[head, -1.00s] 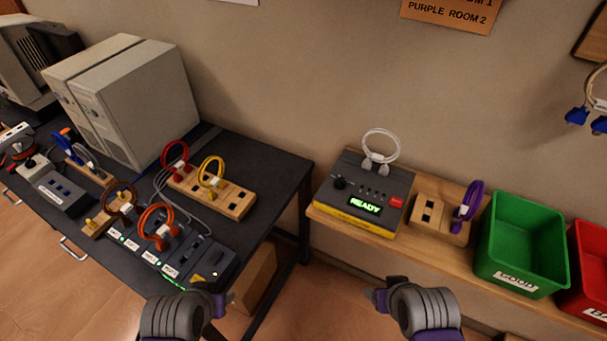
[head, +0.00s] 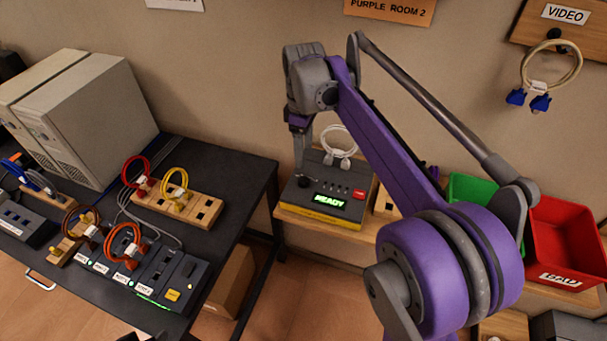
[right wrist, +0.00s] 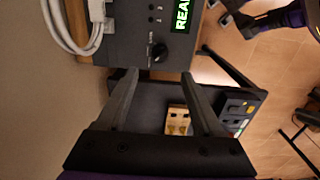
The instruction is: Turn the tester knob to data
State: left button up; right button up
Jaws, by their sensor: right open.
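The tester (head: 325,218), a dark grey box with a yellow lower edge and a green READY display (head: 330,199), sits on the wooden shelf. Its black knob (head: 305,182) is at its left; in the right wrist view the knob (right wrist: 157,52) lies just beyond the fingertips, roughly centred between them. My right gripper (head: 299,160) hangs over the tester's left side, pointing down; in the right wrist view it (right wrist: 158,73) is open and empty. A grey gripper part on a purple arm, apparently my left gripper (right wrist: 236,18), shows at the upper right there; its jaws are unclear.
A white cable (head: 340,138) is plugged in at the tester's back. A green bin (head: 470,187) and red bin (head: 565,235) stand to the right. The dark table (head: 235,170) at left holds cables, blocks and computer cases. My right arm hides part of the shelf.

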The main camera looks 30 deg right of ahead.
aim_at(304, 177)
notch_tip(304, 177, down, 10)
jog(key=shift+r+b, duration=0.1)
jog(key=shift+b, duration=0.2)
jog(key=shift+a, duration=0.1)
grip_shut()
